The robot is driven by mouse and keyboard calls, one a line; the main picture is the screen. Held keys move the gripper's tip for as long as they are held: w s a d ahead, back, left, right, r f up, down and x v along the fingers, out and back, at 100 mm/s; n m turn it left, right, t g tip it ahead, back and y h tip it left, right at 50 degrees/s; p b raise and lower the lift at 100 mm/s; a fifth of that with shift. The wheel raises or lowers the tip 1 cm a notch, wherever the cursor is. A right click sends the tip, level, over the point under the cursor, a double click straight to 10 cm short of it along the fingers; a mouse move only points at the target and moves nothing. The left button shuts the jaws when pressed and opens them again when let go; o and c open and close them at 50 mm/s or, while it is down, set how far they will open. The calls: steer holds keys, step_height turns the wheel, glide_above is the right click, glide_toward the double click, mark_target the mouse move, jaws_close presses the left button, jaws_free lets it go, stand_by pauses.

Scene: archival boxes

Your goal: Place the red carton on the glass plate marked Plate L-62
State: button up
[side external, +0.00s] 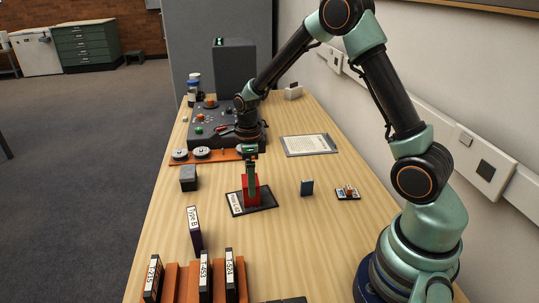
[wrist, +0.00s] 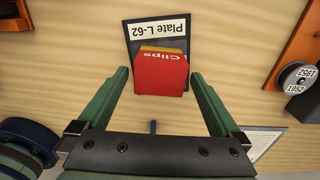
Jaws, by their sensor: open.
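The red carton (side external: 246,189), marked Clips, stands upright on the dark plate labelled Plate L-62 (side external: 266,198). In the wrist view the carton (wrist: 161,76) covers the middle of the plate (wrist: 134,48), and the label shows beyond it. My gripper (side external: 251,174) is pointed down over the carton. In the wrist view its two green fingers (wrist: 158,78) are spread, one on each side of the carton, with a visible gap at each side.
Cartridges in orange racks (side external: 192,285) are in front, with one marked Type B (side external: 194,230). A control console (side external: 206,125) and an orange reel strip (side external: 202,156) lie behind.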

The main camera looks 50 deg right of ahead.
step_height(320, 180, up, 8)
steer(key=shift+f, duration=0.1)
steer(key=s+a+r+n+t, duration=0.2)
steer(key=s+r+n, duration=0.4)
steer(key=n, duration=0.7)
steer(key=s+a+r+n+t, duration=0.3)
steer(key=s+r+n, duration=0.3)
steer(key=n, duration=0.8)
steer(key=shift+s+a+t, duration=0.3)
steer(key=shift+s+a, duration=0.05)
steer(key=shift+s, duration=0.6)
